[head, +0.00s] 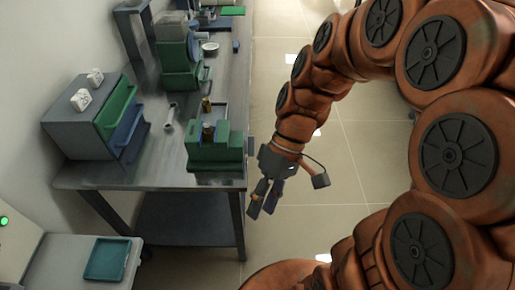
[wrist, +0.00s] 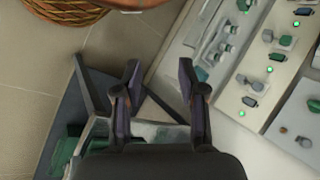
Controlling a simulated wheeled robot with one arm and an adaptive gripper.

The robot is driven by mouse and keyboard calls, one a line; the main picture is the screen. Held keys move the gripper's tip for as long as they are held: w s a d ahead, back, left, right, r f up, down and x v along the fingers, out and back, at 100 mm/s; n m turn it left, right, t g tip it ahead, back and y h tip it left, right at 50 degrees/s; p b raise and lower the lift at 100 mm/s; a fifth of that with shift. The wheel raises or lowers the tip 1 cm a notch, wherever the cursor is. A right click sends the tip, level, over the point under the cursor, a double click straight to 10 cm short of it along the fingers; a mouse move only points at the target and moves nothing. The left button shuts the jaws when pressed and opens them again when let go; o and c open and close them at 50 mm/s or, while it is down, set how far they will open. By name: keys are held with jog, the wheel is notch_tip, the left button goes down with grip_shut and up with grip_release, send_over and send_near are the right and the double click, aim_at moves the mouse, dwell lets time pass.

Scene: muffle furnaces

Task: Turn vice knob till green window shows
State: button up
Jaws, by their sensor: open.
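A green vice-like block (head: 215,150) stands at the near right end of the metal workbench (head: 120,176). A small brownish cylinder (head: 208,131) stands by its back; I cannot tell whether it is the knob. No green window can be made out on it. My gripper (head: 263,197) is just past the bench's right edge, right of and apart from the vice, fingers pointing down. In the wrist view my gripper (wrist: 159,78) is open with nothing between its fingers. Green parts (wrist: 72,148) show at the lower left there, partly hidden; I cannot tell if they are the vice.
A grey cabinet with green and blue drawers (head: 85,118) stands left of the vice. A green machine (head: 180,55) stands farther back. A green tray (head: 107,258) lies on a white unit at front left.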

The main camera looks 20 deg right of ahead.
jog(key=w+f+n+y+b, duration=0.2)
jog(key=w+y, duration=0.2)
jog(key=w, duration=0.3)
jog(key=n+t+y+b, duration=0.2)
jog(key=t+y+b, duration=0.2)
jog(key=t+y, duration=0.5)
send_near(250, 146)
jog(key=w+a+t+h+p, duration=0.1)
jog(key=w+a+p, duration=0.1)
jog(key=a, duration=0.5)
jog(key=shift+r, duration=0.2)
jog(key=shift+w, duration=0.1)
jog(key=shift+c, duration=0.2)
grip_shut()
